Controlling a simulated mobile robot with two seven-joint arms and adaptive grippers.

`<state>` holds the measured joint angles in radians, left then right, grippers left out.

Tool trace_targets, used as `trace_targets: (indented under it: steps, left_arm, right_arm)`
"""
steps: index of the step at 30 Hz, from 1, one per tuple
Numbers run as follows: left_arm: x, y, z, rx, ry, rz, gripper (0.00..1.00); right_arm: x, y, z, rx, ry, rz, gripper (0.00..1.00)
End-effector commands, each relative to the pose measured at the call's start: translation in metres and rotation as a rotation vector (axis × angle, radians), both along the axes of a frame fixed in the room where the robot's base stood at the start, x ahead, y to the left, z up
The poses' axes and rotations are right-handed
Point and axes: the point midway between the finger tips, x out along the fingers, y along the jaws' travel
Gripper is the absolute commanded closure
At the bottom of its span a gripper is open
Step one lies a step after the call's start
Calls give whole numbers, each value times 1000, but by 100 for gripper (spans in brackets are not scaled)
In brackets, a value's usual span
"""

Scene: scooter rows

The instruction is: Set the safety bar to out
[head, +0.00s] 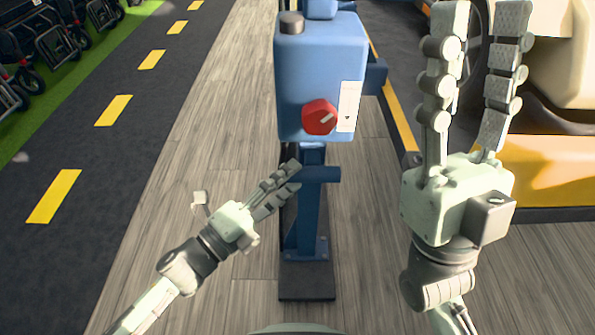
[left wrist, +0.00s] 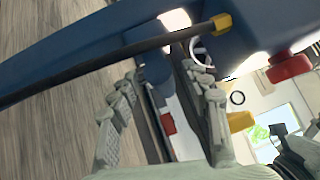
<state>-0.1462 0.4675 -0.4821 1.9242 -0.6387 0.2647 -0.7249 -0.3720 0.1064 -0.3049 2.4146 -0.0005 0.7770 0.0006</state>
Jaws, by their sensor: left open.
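The blue post (head: 308,225) stands upright ahead of me and carries a blue box (head: 320,60) with a red knob (head: 319,117). A short blue bar (head: 321,174) sticks out from the post below the box; I cannot tell if it is the safety bar. My left gripper (head: 291,178) is open beside the post, fingertips close to that bar; contact is unclear. In the left wrist view, a dark rod (left wrist: 120,67) with a yellow end crosses beyond the open fingers (left wrist: 165,88). My right gripper (head: 482,12) is open and empty, raised right of the post.
A yellow and beige vehicle (head: 545,170) stands at the right. A white label (head: 349,106) is on the box. The wood floor (head: 190,130) left of the post is clear.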

Motion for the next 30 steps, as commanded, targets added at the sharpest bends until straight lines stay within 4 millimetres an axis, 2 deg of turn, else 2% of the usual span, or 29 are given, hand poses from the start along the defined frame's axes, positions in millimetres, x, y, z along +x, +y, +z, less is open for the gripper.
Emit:
trace_targets:
  steps: [6,15,26,27,30]
  left_arm:
    - [15,-16,3,-1,0,0,52]
    - [17,-17,3,0,1,1,52]
    - [17,-17,4,-1,0,0,97]
    - [17,-17,4,-1,-1,0,100]
    - [17,-17,5,-2,-2,0,100]
  right_arm:
    - [-2,-1,0,3,-11,-1,60]
    - [-2,-1,0,4,-12,-1,60]
    - [-2,-1,0,4,-12,0,60]
    - [-2,-1,0,4,-12,0,60]
    - [-2,-1,0,4,-12,0,60]
